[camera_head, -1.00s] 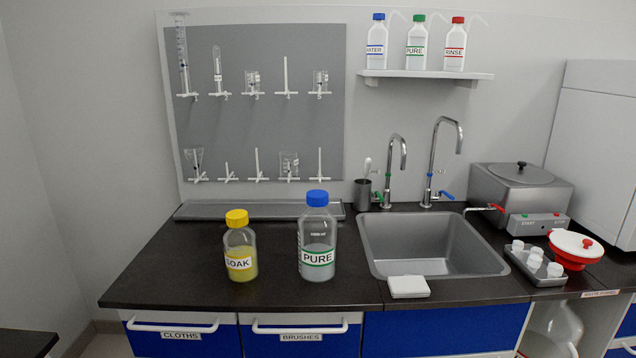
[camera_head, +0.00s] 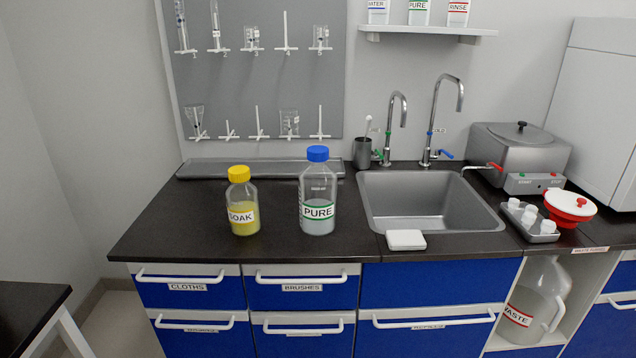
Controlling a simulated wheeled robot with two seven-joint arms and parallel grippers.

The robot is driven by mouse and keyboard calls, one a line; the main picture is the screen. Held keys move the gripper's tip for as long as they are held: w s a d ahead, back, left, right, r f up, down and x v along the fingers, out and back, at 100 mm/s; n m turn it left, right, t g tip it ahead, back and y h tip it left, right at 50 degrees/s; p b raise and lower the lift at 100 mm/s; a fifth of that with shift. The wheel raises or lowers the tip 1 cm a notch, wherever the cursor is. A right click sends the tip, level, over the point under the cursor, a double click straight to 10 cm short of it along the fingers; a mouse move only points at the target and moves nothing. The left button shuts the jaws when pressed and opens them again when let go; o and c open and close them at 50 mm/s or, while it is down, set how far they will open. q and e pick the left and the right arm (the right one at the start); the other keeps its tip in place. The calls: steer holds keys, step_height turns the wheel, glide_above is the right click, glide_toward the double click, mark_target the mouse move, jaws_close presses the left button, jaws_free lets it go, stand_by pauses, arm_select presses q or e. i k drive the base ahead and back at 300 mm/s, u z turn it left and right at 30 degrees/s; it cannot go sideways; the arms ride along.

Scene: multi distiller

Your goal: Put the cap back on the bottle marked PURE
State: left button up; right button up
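The clear bottle with the green-edged PURE label (camera_head: 318,205) stands upright on the black counter, left of the sink. A blue cap (camera_head: 318,154) sits on its mouth. A smaller wash bottle also labelled PURE (camera_head: 419,11) stands on the wall shelf, its top cut off by the picture edge. Neither of my grippers is in view.
A yellow-capped SOAK bottle (camera_head: 242,204) stands left of the PURE bottle. A white box (camera_head: 405,240) lies at the sink's (camera_head: 432,205) front edge. A tray with small white-capped items (camera_head: 540,236) and a red-and-white container (camera_head: 570,206) are at right. The front left counter is clear.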

mark_target(317, 183)
steer(key=k, duration=1.3)
steer(key=z, duration=0.3)
steer(key=i, duration=0.5)
steer(key=z, duration=0.65)
steer(key=i, duration=0.95)
steer(key=u, duration=0.55)
steer(key=i, duration=0.65)
steer(key=u, duration=0.5)
